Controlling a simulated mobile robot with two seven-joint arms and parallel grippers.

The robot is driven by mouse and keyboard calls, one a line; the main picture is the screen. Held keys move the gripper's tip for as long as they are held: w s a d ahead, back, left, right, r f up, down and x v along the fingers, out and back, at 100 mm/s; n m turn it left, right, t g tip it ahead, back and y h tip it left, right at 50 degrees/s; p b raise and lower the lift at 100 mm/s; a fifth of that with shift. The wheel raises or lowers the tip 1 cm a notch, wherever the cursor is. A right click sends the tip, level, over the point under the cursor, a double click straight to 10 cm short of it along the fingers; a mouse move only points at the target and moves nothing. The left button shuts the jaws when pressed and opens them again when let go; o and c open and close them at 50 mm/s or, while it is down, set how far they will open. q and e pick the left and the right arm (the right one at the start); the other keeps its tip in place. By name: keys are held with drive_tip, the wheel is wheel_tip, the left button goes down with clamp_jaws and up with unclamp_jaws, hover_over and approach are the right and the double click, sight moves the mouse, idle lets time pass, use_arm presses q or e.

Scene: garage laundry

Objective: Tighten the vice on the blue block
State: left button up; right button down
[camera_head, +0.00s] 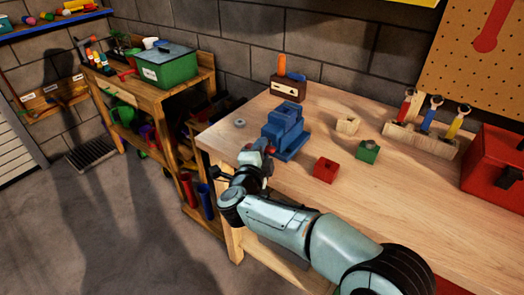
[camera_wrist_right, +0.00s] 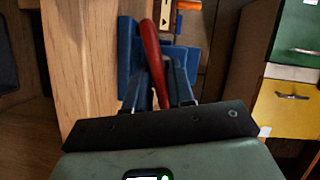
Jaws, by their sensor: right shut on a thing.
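The blue vice (camera_head: 281,137) stands near the left edge of the wooden workbench. A blue block-like shape (camera_head: 288,108) shows at its top; against the same-coloured vice I cannot tell exactly where the block ends. My right gripper (camera_head: 264,158) is at the vice's near side, by the bench's left edge. In the right wrist view, the vice (camera_wrist_right: 180,57) lies beyond the fingers, and the red handle (camera_wrist_right: 151,48) runs down between them. The right gripper (camera_wrist_right: 164,92) is shut on this handle. Its lower end is hidden by the gripper. My left gripper is not in view.
On the workbench (camera_head: 300,200), a red block (camera_head: 325,169), green block (camera_head: 367,152) and pale wooden block (camera_head: 347,125) lie right of the vice. A grey ring (camera_head: 239,123) lies left. A tool rack (camera_head: 421,139) and red toolbox (camera_head: 494,170) stand far right.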

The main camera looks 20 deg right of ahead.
drive_tip(key=shift+a+f, duration=0.25)
drive_tip(key=shift+a, duration=0.15)
drive_tip(key=c, duration=1.1)
unclamp_jaws()
drive_tip(key=shift+s+r, duration=0.1)
drive_tip(key=shift+r, duration=0.05)
drive_tip(key=shift+d, duration=0.15)
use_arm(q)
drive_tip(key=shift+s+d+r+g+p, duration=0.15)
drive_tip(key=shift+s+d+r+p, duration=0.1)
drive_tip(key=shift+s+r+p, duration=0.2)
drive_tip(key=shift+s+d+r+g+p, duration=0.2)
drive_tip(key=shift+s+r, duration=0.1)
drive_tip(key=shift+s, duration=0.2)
use_arm(e)
drive_tip(key=v, duration=1.3)
drive_tip(key=shift+s, duration=0.2)
